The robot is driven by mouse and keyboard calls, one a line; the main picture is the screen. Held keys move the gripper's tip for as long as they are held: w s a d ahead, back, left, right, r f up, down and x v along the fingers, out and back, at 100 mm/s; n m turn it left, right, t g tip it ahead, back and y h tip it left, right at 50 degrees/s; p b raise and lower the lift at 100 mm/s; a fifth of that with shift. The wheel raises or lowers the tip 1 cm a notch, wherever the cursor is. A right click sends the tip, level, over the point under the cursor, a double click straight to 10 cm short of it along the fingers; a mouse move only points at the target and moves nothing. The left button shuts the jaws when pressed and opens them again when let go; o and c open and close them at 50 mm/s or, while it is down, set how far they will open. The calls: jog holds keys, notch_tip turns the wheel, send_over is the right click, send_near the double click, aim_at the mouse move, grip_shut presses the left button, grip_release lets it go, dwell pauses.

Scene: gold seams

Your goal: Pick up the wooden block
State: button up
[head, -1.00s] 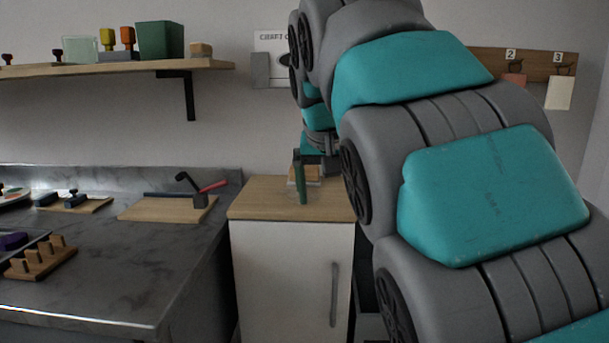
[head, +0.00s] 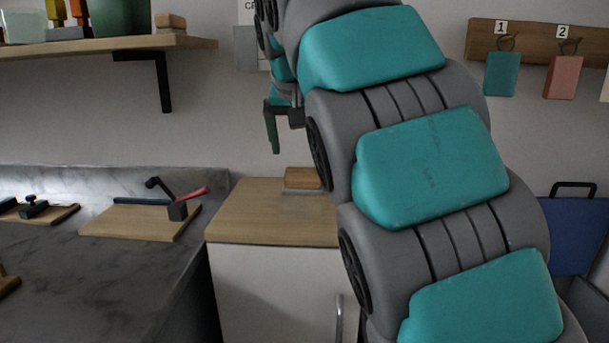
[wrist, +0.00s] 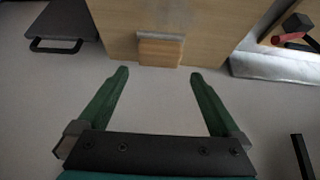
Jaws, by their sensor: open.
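The wooden block (head: 303,178) sits on the wooden top of the white cabinet, toward the back, with a thin grey strip along its front. In the wrist view the block (wrist: 160,53) lies beyond the fingertips, roughly centred between the two green fingers. My gripper (wrist: 159,74) is open and empty. In the head view my gripper (head: 273,148) hangs above the cabinet, up and to the left of the block and apart from it; only one green finger shows clearly. My arm hides the right end of the block.
The cabinet top (head: 245,215) is otherwise clear. Left is a dark counter with a wooden board (head: 130,225) bearing a red-handled tool. A shelf (head: 110,50) holds a similar small block (head: 170,21). Numbered tags (head: 501,72) hang right; a blue case (head: 575,235) stands below.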

aim_at(303, 169)
jog(key=shift+x, duration=3.85)
jog(key=shift+w+d+r, duration=0.1)
jog(key=shift+w+r, duration=0.05)
jog(key=shift+r, duration=0.05)
jog(key=c, duration=1)
jog(key=shift+r, duration=0.1)
jog(key=shift+r, duration=1.6)
jog(key=shift+d+r, duration=0.1)
jog(key=shift+d, duration=0.05)
jog(key=s+d, duration=0.2)
jog(key=d, duration=0.2)
jog(key=s+d+r+b, duration=0.1)
jog(key=s+d, duration=0.2)
jog(key=d, duration=0.1)
jog(key=s+d, duration=0.3)
jog(key=d, duration=0.2)
jog(key=shift+s+d+r, duration=0.15)
jog(key=shift+s+r, duration=0.05)
